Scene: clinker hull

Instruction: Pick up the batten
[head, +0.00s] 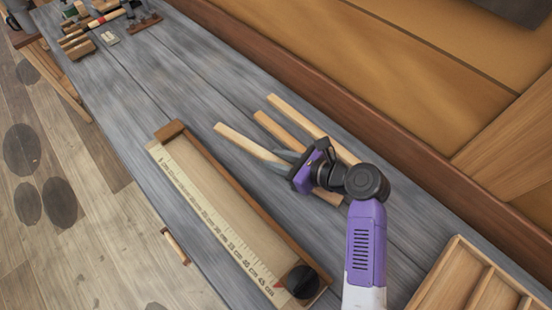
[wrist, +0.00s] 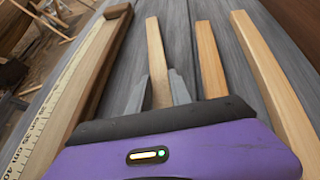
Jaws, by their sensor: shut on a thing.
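Three wooden battens lie side by side on the grey bench in the head view: a pale left batten (head: 235,140), a more orange middle batten (head: 277,127) and a pale right batten (head: 305,122). My gripper (head: 283,156) is shut on the left batten. In the wrist view the gripper's two grey fingers (wrist: 157,88) stand on either side of the left batten (wrist: 155,48). The middle batten (wrist: 209,55) and the curved-looking right batten (wrist: 270,75) are apart from the fingers. I cannot tell whether the held batten touches the bench. My gripper body hides its near end.
A measuring tray with a centimetre scale (head: 205,205) lies left of the battens, with a black round knob (head: 302,281) at its near end. A divided wooden box (head: 440,285) is at lower right. Tools and blocks (head: 80,42) sit at the far end. A wooden wall (head: 390,130) borders the right.

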